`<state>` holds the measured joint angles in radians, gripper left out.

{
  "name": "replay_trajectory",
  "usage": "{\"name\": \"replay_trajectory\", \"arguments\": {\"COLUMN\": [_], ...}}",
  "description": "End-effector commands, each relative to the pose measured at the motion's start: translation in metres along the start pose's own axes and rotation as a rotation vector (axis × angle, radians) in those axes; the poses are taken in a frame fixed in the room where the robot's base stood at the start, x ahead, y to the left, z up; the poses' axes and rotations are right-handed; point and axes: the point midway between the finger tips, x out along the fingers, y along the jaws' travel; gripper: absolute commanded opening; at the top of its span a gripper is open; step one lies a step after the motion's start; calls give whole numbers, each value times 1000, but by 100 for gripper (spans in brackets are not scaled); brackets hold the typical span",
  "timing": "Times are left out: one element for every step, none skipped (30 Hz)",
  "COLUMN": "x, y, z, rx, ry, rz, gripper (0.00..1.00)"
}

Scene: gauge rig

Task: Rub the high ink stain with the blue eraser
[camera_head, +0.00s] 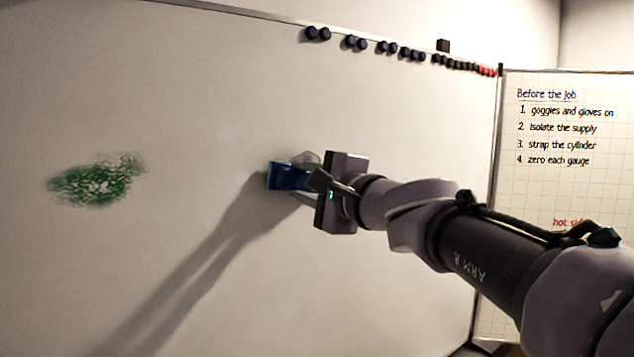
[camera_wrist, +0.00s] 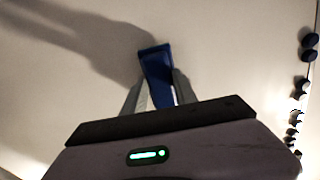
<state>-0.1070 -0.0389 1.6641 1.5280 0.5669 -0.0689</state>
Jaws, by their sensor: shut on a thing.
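A green ink stain (camera_head: 97,181), patchy with pale gaps, is on the left part of the whiteboard (camera_head: 200,90). The blue eraser (camera_head: 287,176) is between the fingers of my gripper (camera_head: 305,180), to the right of the stain and at about its height. In the wrist view the eraser (camera_wrist: 157,72) sticks out past the fingertips of my gripper (camera_wrist: 158,92), which are shut on it. The eraser is close to the board; I cannot tell whether it touches. No other stain shows in these views.
Several dark round magnets (camera_head: 385,47) and a row of small black and red ones line the board's top edge, with a small black block (camera_head: 443,45). A gridded notice board (camera_head: 560,200) with writing stands at the right. The board between eraser and stain is clear.

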Motion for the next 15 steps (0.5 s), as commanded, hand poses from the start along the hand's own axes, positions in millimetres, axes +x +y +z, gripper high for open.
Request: {"name": "replay_trajectory", "arguments": {"x": [1, 2, 2, 3, 4, 4, 5, 6, 6, 7, 8, 8, 9, 10, 10], "y": [0, 0, 0, 0, 0, 0, 0, 0, 0, 0, 0, 0, 0, 0, 0], "z": [0, 0, 0, 0, 0, 0, 0, 0, 0, 0, 0, 0, 0, 0, 0], "rx": [0, 0, 0, 0, 0, 0, 0, 0, 0, 0, 0, 0, 0, 0, 1], "ry": [0, 0, 0, 0, 0, 0, 0, 0, 0, 0, 0, 0, 0, 0, 0], "rz": [0, 0, 0, 0, 0, 0, 0, 0, 0, 0, -1, -1, -1, -1, 0], "gripper": [2, 2, 2, 2, 2, 2, 2, 2, 2, 2, 2, 2, 2, 2, 2]}}
